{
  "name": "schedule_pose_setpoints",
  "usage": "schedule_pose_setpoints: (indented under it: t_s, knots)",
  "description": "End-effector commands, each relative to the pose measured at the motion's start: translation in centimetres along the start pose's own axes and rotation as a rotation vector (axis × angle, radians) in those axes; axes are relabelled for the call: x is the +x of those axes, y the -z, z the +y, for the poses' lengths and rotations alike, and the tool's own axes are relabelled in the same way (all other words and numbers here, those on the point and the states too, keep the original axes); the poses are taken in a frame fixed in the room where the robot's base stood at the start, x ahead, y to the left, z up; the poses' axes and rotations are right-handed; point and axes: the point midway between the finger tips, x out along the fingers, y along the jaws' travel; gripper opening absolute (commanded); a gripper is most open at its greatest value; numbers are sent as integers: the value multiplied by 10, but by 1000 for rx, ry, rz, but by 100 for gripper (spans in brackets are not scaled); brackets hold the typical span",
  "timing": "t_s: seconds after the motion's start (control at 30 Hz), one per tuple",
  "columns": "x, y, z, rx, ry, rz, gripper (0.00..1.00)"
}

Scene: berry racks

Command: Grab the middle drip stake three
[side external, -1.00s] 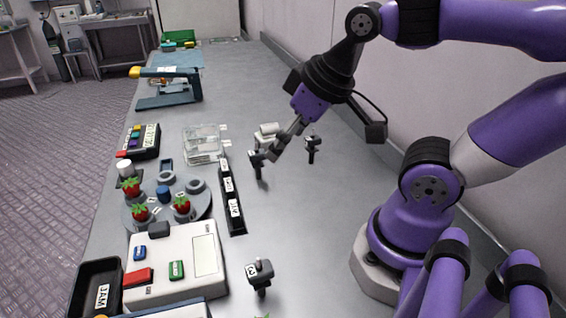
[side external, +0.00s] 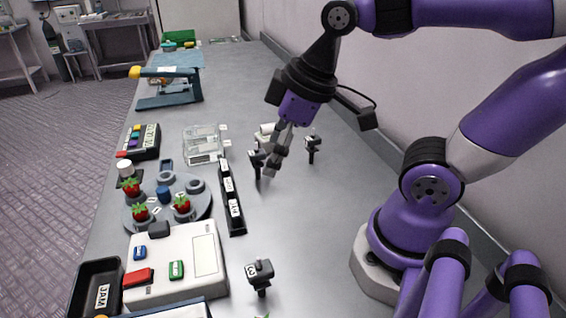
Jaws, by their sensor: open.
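Three black drip stakes stand on the grey bench. The nearest stake (side external: 260,272) has a white label that looks like a 3. Another stake (side external: 256,163) stands farther back, just right of the black rack's far end, and a third (side external: 313,146) stands to its right. Labels on these two cannot be read. My gripper (side external: 271,168) is open and points down just right of the stake beside the rack. It partly overlaps that stake's head in the picture; I cannot tell whether they touch. The nearest stake is well apart from it.
A long black rack (side external: 238,227) with white labels lies left of the stakes. A clear box (side external: 203,151), a round grey tray (side external: 141,184) with strawberries and a white button box (side external: 165,290) stand farther left. The bench right of the rack is mostly clear.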

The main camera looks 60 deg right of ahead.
Motion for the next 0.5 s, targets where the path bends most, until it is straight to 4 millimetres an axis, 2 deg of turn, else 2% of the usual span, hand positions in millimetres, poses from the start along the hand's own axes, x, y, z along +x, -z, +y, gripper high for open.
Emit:
schedule_pose_setpoints:
  t_s: [0.13,0.2,0.3,0.4,0.5]
  knots:
    - [16,16,-42,-689,261,-99,80]
    - [22,18,-59,-1027,405,-101,80]
    - [30,18,-76,-1434,593,-58,80]
    - [34,16,-86,-1711,731,4,80]
    - [38,13,-91,-1855,805,50,80]
